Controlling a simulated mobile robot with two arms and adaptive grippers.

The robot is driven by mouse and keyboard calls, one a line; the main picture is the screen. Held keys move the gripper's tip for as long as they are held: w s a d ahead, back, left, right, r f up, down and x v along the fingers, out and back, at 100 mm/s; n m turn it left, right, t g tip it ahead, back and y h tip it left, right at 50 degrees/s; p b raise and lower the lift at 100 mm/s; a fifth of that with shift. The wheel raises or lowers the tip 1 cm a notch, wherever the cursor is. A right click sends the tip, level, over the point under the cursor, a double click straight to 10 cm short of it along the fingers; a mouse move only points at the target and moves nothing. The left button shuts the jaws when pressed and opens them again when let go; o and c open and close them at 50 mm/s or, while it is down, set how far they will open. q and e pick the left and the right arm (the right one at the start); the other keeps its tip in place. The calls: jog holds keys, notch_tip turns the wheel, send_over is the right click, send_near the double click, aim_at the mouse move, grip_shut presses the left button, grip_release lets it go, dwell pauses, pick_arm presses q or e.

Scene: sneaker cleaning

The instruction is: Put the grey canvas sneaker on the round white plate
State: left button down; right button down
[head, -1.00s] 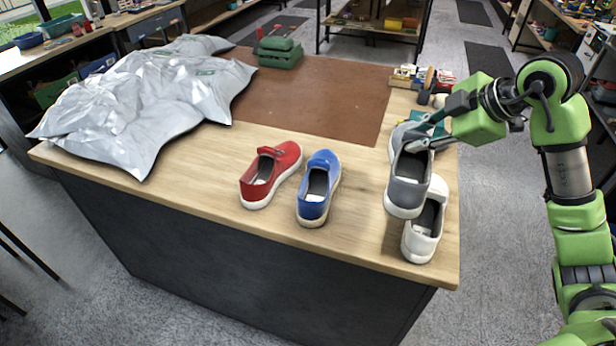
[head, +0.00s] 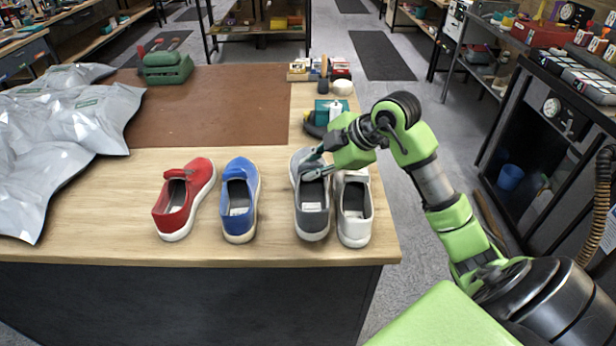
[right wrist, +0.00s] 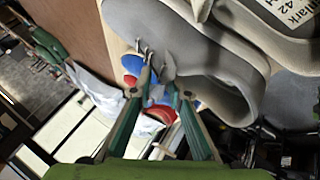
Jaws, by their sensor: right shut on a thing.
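The grey canvas sneaker (head: 311,212) is at the right end of the wooden table in the head view, its heel toward me. My right gripper (head: 308,174) is shut on its upper edge. In the right wrist view the grey sneaker (right wrist: 205,78) is large and close, beside the fingertips (right wrist: 155,65). A white sneaker (head: 355,213) is close on its right; I cannot tell whether they touch. I cannot tell how far the grey sneaker is above the table. No round white plate shows. My left gripper is not in view.
A blue sneaker (head: 239,205) and a red sneaker (head: 183,203) stand left of the grey one. A silver bag (head: 60,135) covers the table's left side. A green toolbox (head: 166,68) and small supplies (head: 320,70) stand at the back. The brown mat (head: 215,110) is mostly clear.

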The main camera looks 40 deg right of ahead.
aim_at(303, 182)
jog(key=shift+f, duration=1.6)
jog(key=c, duration=1.9)
grip_release()
